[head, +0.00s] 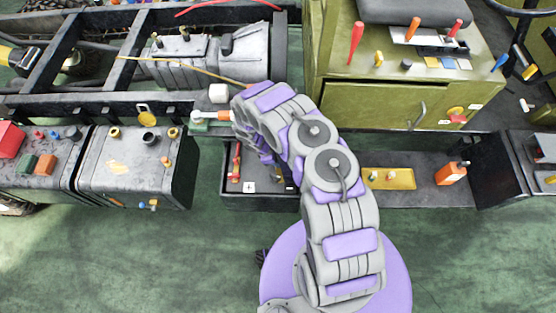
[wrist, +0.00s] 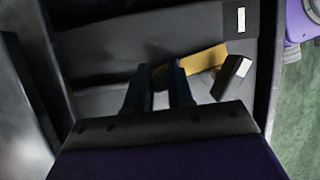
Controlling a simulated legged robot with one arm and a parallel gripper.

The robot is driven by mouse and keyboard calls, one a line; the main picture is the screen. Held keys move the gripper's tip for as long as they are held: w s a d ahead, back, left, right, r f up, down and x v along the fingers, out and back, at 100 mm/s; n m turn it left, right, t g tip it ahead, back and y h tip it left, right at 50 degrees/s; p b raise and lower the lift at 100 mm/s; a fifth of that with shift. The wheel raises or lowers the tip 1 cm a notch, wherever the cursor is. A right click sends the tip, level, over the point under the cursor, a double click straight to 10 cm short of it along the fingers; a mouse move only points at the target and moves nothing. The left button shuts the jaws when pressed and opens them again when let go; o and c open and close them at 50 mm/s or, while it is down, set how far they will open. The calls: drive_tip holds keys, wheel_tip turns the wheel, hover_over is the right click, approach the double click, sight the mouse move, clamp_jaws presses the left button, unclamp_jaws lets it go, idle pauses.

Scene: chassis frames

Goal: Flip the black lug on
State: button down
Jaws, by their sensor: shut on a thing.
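In the wrist view, the two dark fingers of my gripper (wrist: 160,75) reach down into a grey box, close together with a narrow gap. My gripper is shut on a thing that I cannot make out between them. A small dark block with a pale face (wrist: 234,76) lies just right of the fingers, apart from them; I cannot tell if it is the black lug. A yellow-brown plate (wrist: 203,60) lies beyond the fingertips. In the head view my arm reaches over the open dark tray (head: 232,188) and hides my fingertips.
A grey tank (head: 125,175) stands left of the tray and an olive cabinet (head: 365,105) behind on the right. The truck frame with a grey gearbox (head: 215,65) is at the back left. Green floor in front is clear.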

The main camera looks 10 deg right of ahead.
drive_tip(key=shift+w+a, duration=0.25)
drive_tip(key=shift+a, duration=0.15)
drive_tip(key=c, duration=1.1)
unclamp_jaws()
drive_tip(key=shift+a, duration=0.1)
drive_tip(key=shift+o, duration=0.3)
drive_tip(key=shift+a+r, duration=0.1)
drive_tip(key=shift+a, duration=0.05)
drive_tip(key=shift+p+v, duration=0.75)
drive_tip(key=shift+v, duration=0.15)
drive_tip(key=shift+s+r+p, duration=0.25)
drive_tip(key=shift+r+p, duration=0.25)
drive_tip(key=shift+r, duration=0.5)
drive_tip(key=s+p+v, duration=0.1)
drive_tip(key=p+v, duration=0.9)
drive_tip(key=v, duration=0.5)
drive_tip(key=shift+s+a+r, duration=0.2)
drive_tip(key=shift+a+r, duration=0.15)
